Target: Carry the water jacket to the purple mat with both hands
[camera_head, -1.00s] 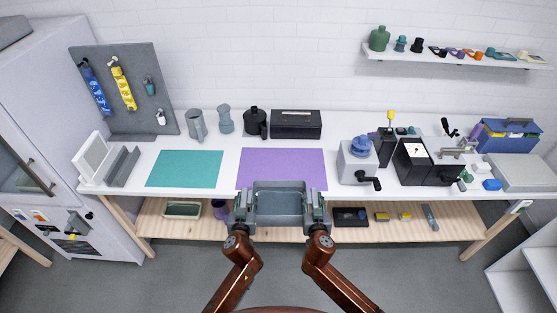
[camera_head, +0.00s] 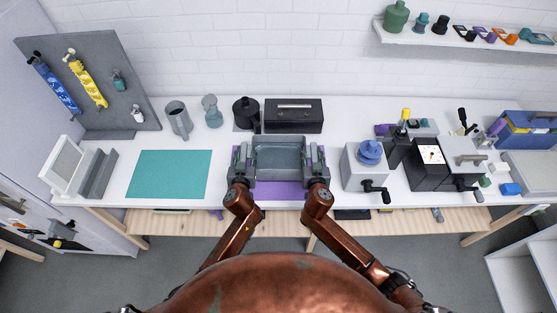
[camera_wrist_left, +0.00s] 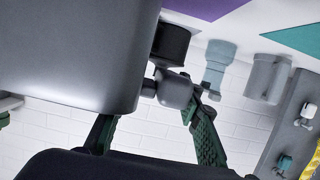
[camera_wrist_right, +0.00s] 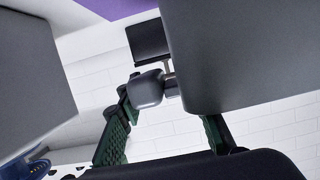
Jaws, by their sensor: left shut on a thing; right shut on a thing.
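The water jacket (camera_head: 280,157) is a grey open-topped rectangular tub. In the head view it is over the purple mat (camera_head: 283,190), which shows in front of it and at its edges. Whether it touches the mat cannot be told. My left gripper (camera_head: 241,167) is shut on the handle at its left end. My right gripper (camera_head: 317,167) is shut on the handle at its right end. The tub's grey wall (camera_wrist_left: 70,50) fills much of the left wrist view, and it also shows in the right wrist view (camera_wrist_right: 245,50) with a grey handle knob (camera_wrist_right: 147,89).
A teal mat (camera_head: 168,174) lies to the left. A black box (camera_head: 293,115), a black jug (camera_head: 245,114) and a grey jug (camera_head: 178,119) stand behind. A grey machine with a blue top (camera_head: 369,153) stands close on the right.

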